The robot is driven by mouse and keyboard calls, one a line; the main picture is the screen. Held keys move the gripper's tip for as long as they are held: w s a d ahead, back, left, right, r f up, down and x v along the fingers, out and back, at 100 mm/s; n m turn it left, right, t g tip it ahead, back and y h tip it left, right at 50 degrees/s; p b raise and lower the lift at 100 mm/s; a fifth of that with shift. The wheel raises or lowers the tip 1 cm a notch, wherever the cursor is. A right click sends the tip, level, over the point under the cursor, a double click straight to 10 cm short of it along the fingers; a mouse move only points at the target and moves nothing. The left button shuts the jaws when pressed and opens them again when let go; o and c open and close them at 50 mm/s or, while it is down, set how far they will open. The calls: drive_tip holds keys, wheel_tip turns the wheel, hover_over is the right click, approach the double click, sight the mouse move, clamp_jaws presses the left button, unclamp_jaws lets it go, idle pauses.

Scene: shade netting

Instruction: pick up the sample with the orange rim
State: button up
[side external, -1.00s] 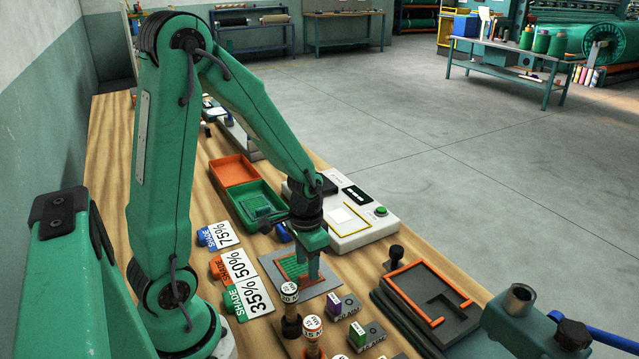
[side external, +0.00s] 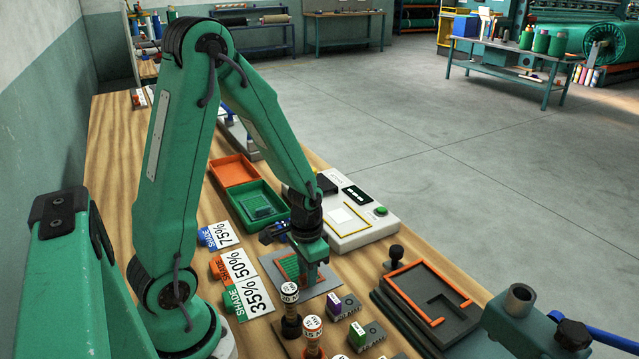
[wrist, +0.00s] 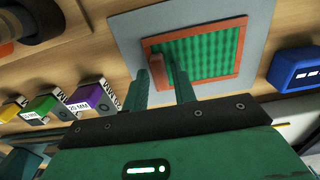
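The sample (wrist: 215,52) is a green mesh square with an orange-brown rim, lying on a grey plate. In the side view the sample (side external: 287,266) is partly hidden behind my gripper (side external: 308,282). In the wrist view an upright reddish-brown tab (wrist: 157,70) stands at the sample's near left edge. My gripper (wrist: 160,88) is open, with one finger on each side of the tab and gaps visible. The right finger overlaps the mesh in this view. I cannot tell whether the fingers touch the sample.
The grey plate (side external: 325,279) lies under the sample. Several labelled blocks, including a purple one (side external: 345,306), and labelled posts (side external: 289,291) stand close in front. A white device (side external: 352,222) is behind. Shade cards (side external: 249,297) lie left. A dark tray (side external: 428,293) is right.

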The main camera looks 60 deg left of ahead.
clamp_jaws()
drive_tip(key=shift+r, duration=0.15)
wheel_tip(320, 180, up, 10)
idle(0.8)
drive_tip(key=shift+w, duration=0.1)
idle(0.4)
drive_tip(key=w+a, duration=0.4)
drive_tip(key=w, duration=0.4)
drive_tip(key=w+a, duration=0.4)
drive_tip(key=w, duration=0.5)
drive_tip(key=shift+w+a+r, duration=0.15)
